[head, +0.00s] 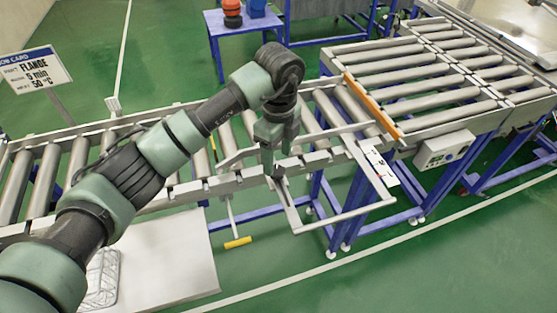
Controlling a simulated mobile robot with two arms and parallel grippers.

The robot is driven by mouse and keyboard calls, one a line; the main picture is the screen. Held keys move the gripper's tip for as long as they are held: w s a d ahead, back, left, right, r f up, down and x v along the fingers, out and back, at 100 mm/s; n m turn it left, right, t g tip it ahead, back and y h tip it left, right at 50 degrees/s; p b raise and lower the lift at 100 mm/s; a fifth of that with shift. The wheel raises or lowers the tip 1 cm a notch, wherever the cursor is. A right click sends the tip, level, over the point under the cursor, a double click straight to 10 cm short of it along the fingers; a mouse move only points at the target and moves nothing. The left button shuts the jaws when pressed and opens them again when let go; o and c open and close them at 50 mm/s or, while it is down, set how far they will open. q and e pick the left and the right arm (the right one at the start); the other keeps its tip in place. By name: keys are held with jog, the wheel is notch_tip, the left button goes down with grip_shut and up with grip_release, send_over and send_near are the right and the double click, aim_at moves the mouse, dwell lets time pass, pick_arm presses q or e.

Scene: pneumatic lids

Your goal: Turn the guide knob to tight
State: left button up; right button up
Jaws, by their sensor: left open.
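My left arm comes in from the left, and its gripper (273,172) points down at the front side rail (225,184) of the roller conveyor. The jaws are open, and I see nothing held between them. I cannot make out the guide knob; the gripper and wrist cover the part of the rail behind them. I cannot tell whether the fingers touch anything there. My right gripper is not in view.
A grey bar frame (340,219) juts out in front of the conveyor, right of the gripper. A yellow-ended lever (238,242) hangs below the rail. A control box (445,149) is at right, an orange bar (373,105) crosses the rollers, and a job card sign (33,70) stands at left.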

aim_at(277, 170)
pick_arm(q)
jog(key=shift+a+f+p, duration=0.1)
jog(key=shift+f+p, duration=0.35)
jog(key=shift+f, duration=1.4)
